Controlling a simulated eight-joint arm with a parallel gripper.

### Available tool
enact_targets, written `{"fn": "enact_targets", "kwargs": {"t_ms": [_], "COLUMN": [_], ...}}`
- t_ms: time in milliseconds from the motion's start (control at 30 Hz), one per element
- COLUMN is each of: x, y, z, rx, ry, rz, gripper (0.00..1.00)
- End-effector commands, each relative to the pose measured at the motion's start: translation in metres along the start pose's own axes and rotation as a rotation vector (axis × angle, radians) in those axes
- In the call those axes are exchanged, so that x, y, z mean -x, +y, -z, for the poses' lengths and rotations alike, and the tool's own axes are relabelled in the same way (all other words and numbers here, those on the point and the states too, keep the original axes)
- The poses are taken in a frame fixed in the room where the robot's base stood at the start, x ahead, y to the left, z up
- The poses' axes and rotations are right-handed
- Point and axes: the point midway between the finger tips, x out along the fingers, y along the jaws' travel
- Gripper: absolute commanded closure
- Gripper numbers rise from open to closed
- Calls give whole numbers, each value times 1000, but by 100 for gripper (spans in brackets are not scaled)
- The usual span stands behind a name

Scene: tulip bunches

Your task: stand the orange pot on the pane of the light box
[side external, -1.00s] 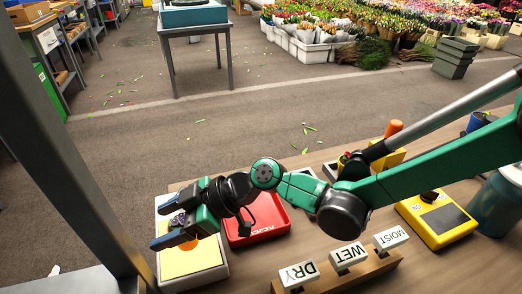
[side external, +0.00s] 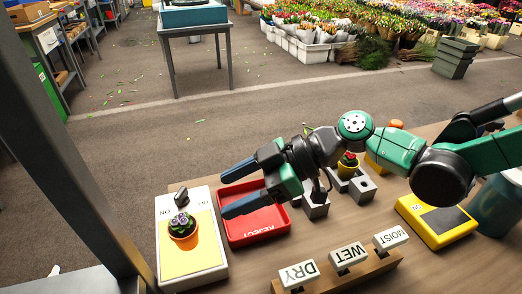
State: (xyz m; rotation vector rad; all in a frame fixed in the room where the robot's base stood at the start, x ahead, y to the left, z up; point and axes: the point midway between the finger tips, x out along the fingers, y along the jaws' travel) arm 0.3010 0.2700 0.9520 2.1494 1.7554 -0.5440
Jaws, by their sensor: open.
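The orange pot (side external: 184,239) with a purple-green plant stands upright on the yellow pane (side external: 196,263) of the white light box (side external: 213,275) at the lower left. It sits on the upper part of the pane, below the dark switch. My gripper (side external: 227,192) is open and empty, its two dark blue fingers pointing left. It is to the right of the pot and apart from it, in front of the red tray in the picture.
The red tray (side external: 262,231), marked REJECT, lies right of the light box. A yellow pot (side external: 346,170) with a red flower and grey blocks (side external: 363,187) stand behind my arm. DRY, WET and MOIST signs (side external: 348,256) line the front. A yellow device (side external: 437,222) lies at right.

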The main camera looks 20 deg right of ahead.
Motion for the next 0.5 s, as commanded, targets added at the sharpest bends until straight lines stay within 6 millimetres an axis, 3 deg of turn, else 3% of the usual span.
{"fn": "enact_targets", "kwargs": {"t_ms": [167,333,500], "x": [34,106,181], "y": [12,27,25], "z": [-10,-40,-80], "rx": [-117,-396,-675], "ry": [-90,-256,-357], "rz": [-99,-366,-689], "gripper": [34,34,34]}}
